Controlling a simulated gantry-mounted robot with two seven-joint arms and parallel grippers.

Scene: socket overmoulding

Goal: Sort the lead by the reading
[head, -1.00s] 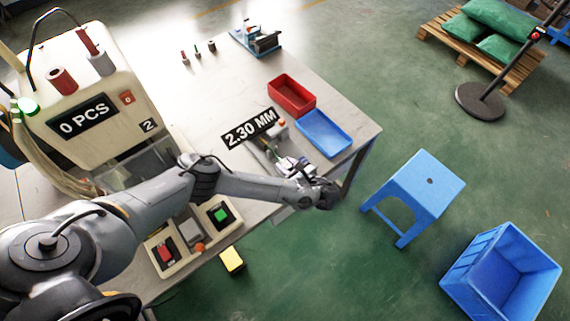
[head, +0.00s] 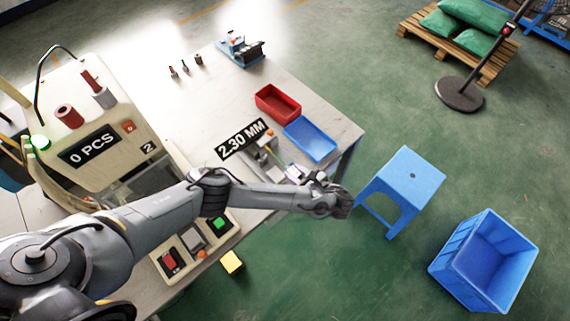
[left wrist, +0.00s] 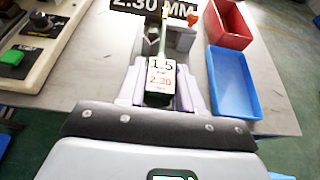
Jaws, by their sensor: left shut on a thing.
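My left gripper (left wrist: 160,82) is shut on a small dark piece (left wrist: 158,100) at the right front of the bench; in the head view the gripper (head: 296,174) is small. I cannot tell if the held piece is the lead. The grey gauge (left wrist: 181,38) stands just beyond the fingers, with an orange part on top. The black readout (head: 244,139) above it says 2.30 MM. A red tray (head: 278,104) and a blue tray (head: 310,139) stand beside the gauge, with no contents visible.
A machine with a "0 PCS" display (head: 90,147) stands on the left of the bench, with red and green buttons in front. Small pins and a blue fixture (head: 241,51) are at the back. A blue stool (head: 405,180) and blue crate (head: 484,262) stand on the floor.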

